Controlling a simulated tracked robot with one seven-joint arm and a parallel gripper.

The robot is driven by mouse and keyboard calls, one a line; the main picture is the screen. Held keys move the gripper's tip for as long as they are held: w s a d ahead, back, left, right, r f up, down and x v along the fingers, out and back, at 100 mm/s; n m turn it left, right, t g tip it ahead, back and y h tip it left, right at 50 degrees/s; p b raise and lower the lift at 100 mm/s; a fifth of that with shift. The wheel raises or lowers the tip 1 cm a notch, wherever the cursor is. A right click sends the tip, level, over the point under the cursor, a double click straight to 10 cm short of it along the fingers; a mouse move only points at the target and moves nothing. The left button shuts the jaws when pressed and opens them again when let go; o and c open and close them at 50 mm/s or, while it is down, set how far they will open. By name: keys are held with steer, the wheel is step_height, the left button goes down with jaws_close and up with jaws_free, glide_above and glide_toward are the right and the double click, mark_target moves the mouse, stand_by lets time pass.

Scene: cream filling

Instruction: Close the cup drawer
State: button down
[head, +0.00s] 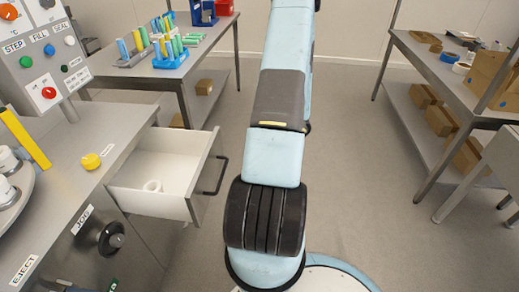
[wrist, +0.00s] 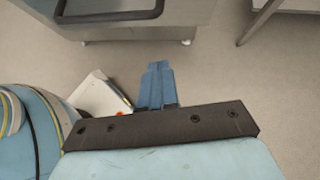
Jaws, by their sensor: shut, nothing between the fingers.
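In the wrist view, the handle (wrist: 110,19) shows at the top left. My gripper (wrist: 158,66) has blue fingers, shut together and empty. In that view they are below and right of the handle, with a visible gap. My gripper does not show in the head view, where only my arm is seen.
The machine cabinet carries a yellow knob (head: 90,161), a control panel (head: 42,50) and a black handwheel (head: 111,238). A table (head: 190,50) with colourful tubes stands behind the drawer. A shelf table (head: 425,60) with boxes is at right. The floor (head: 350,170) between is clear.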

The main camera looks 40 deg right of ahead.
steer(key=w+a+f, duration=0.2)
steer(key=w+a, duration=0.2)
steer(key=a, duration=0.1)
steer(key=shift+w+a, duration=0.25)
steer(key=shift+w, duration=0.05)
